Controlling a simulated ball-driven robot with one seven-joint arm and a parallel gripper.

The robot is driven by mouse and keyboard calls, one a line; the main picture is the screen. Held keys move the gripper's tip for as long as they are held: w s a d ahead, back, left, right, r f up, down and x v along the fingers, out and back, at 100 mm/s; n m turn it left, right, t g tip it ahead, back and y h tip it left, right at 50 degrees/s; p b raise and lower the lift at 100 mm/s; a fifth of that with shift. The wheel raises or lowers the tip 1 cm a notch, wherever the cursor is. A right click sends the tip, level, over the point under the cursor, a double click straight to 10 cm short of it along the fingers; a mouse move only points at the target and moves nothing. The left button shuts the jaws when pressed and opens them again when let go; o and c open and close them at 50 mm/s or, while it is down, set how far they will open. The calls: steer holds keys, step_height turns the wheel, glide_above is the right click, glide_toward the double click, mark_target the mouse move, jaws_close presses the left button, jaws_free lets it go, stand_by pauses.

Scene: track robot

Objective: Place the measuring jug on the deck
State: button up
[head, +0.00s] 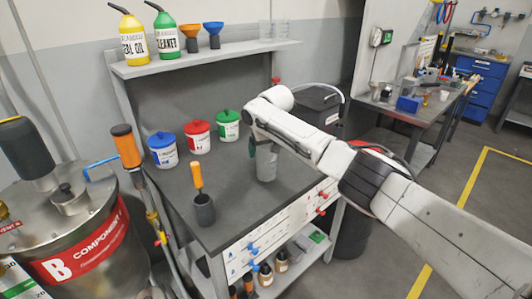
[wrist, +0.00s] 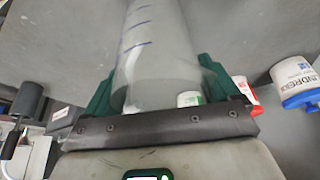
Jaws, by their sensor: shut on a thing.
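The measuring jug (head: 267,166) is a clear, greyish cylinder over the right part of the dark bench deck (head: 232,182). In the wrist view the jug (wrist: 155,50) fills the middle, with blue marks on its wall. My gripper (head: 262,149) is shut on the jug, with a green finger on each side in the wrist view (wrist: 157,85). The jug looks upright in the head view. I cannot tell whether its base touches the deck. My arm comes in from the right and hides part of the deck behind it.
Blue (head: 162,149), red (head: 197,137) and green-lidded (head: 227,124) tubs stand at the deck's back left. A shelf (head: 200,57) with bottles and funnels is above. The deck's middle is clear.

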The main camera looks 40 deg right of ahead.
steer(key=shift+f, duration=0.9)
steer(key=shift+f, duration=0.1)
steer(key=o, duration=0.8)
